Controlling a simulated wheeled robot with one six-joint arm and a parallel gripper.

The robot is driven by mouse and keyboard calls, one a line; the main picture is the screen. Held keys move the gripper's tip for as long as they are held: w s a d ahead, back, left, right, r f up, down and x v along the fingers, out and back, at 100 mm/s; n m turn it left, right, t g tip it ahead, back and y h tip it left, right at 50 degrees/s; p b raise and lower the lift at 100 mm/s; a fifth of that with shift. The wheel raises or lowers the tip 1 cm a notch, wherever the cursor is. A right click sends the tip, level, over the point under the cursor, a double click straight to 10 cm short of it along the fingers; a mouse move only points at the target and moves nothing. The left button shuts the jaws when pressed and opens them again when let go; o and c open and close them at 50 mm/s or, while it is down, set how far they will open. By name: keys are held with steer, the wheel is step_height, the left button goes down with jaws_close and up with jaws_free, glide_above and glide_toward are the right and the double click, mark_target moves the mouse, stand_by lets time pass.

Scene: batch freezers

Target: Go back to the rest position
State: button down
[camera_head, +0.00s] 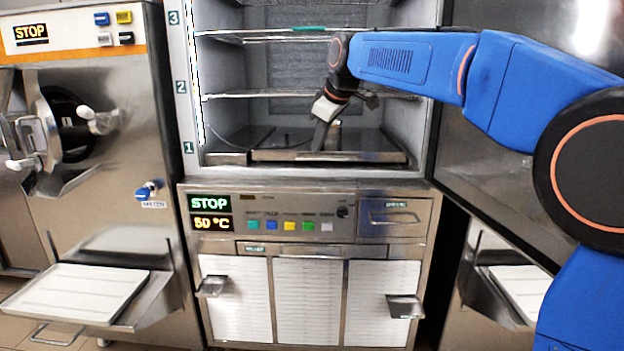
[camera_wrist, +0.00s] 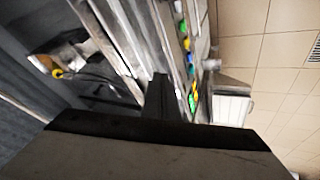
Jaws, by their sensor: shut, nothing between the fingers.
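My blue arm reaches from the right of the head view into the open chamber of the batch freezer. My gripper (camera_head: 321,137) points down inside the lowest level, numbered 1, just above or at the metal tray (camera_head: 262,155) on its floor. Whether it touches the tray I cannot tell. Its fingers are shut with nothing between them. In the wrist view the closed dark fingers (camera_wrist: 160,97) stand in front of the chamber's edge and the control panel.
Wire shelves (camera_head: 270,95) cross the chamber above the gripper. The open door (camera_head: 480,165) is at the right, behind my arm. The control panel (camera_head: 290,213) reads STOP and 50 °C. Another machine (camera_head: 110,190) with a white tray (camera_head: 82,290) stands at the left.

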steer(key=s+d+f+m+h, duration=0.1)
steer(key=s+d+f+m, duration=0.3)
steer(key=s+d, duration=0.55)
steer(key=s+d+f+m+h, duration=0.1)
steer(key=s+d+f+m, duration=0.1)
steer(key=s+d+f, duration=0.6)
steer(key=s+d+f+m, duration=0.2)
steer(key=s+f, duration=0.3)
steer(key=s, duration=0.3)
steer(key=s+d+f+m, duration=0.2)
steer(key=s+d+f, duration=0.3)
steer(key=s, duration=0.4)
steer(key=s+d+f+m+g+h, duration=0.1)
steer(key=s+d+f+m, duration=0.1)
steer(key=s+f, duration=0.5)
steer(key=shift+s+d+f+m, duration=0.25)
steer(key=shift+s+d+m, duration=0.15)
steer(key=shift+s+d, duration=0.55)
steer(key=shift+s+a, duration=0.2)
steer(key=shift+a, duration=0.05)
